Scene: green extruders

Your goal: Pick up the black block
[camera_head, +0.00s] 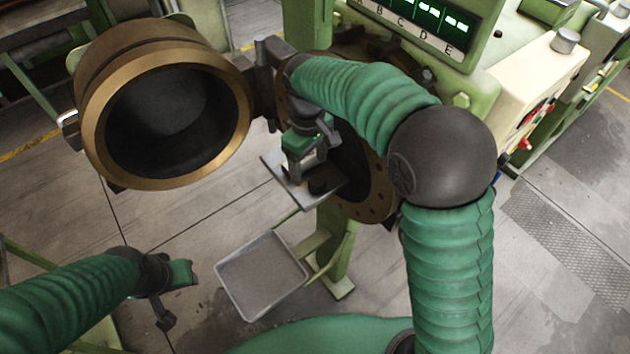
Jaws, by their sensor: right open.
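A small black block (318,186) sits on a flat grey plate (282,174) in front of the green machine. My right gripper (308,172) comes down from above and is open, with its fingertips close over the plate beside the block. I cannot tell whether a finger touches the block. My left gripper (172,300) hangs low at the left, apart from the plate and the block. Its finger gap is not clear.
A large bronze-rimmed cylinder (97,155) opens toward me at the upper left. A round bolted flange (373,200) stands just behind the plate. A shallow grey tray (262,275) is below. A control box (535,85) is at the upper right.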

